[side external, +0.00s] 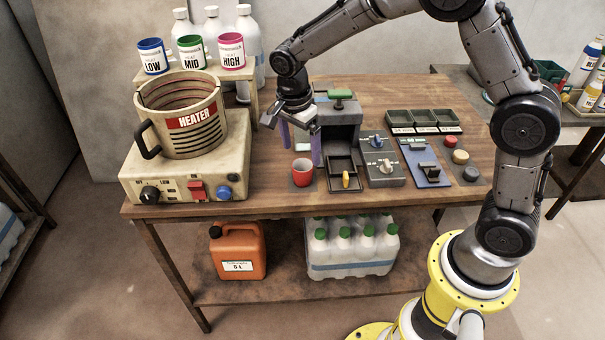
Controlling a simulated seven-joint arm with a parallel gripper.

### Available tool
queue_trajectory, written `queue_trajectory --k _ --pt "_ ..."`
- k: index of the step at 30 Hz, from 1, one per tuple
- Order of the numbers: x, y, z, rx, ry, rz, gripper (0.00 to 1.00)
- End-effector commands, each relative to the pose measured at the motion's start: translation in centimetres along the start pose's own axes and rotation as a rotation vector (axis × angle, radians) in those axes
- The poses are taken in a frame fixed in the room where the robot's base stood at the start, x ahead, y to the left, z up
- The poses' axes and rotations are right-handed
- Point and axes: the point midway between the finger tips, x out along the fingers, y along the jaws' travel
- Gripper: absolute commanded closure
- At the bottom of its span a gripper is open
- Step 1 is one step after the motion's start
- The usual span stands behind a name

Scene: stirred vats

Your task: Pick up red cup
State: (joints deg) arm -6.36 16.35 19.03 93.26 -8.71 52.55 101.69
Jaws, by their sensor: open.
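The red cup (302,172) stands upright on the wooden table, on a small dark square pad, right of the heater base. My gripper (301,143) is above the table, with its two purple fingers pointing down. The fingers are spread apart and nothing shows between them. In this view the left finger is above and left of the cup, and the right finger overlaps the area just right of the cup's rim. How far the fingers are from the cup in depth is hard to tell.
The heater (187,118) stands left on its control base (190,170). A dark dispenser (340,125) with a tray stands right of the cup. Switch panels (381,158), coloured buttons (460,157) and three small bins (423,122) fill the right. Labelled cups (231,50) stand on a back shelf.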

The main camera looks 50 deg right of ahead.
Motion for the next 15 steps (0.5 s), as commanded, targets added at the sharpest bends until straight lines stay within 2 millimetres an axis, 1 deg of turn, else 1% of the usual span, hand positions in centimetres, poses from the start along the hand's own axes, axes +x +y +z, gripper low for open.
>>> queue_trajectory --k 1,5,8,15 --pt "0.5 0.0 0.0 0.000 0.000 0.001 0.04" --pt "1.1 0.0 0.0 0.000 0.000 0.000 0.04" --pt "2.1 0.2 0.1 0.000 0.000 0.002 0.04" --pt "5.4 0.4 0.5 0.001 0.000 0.002 0.04"
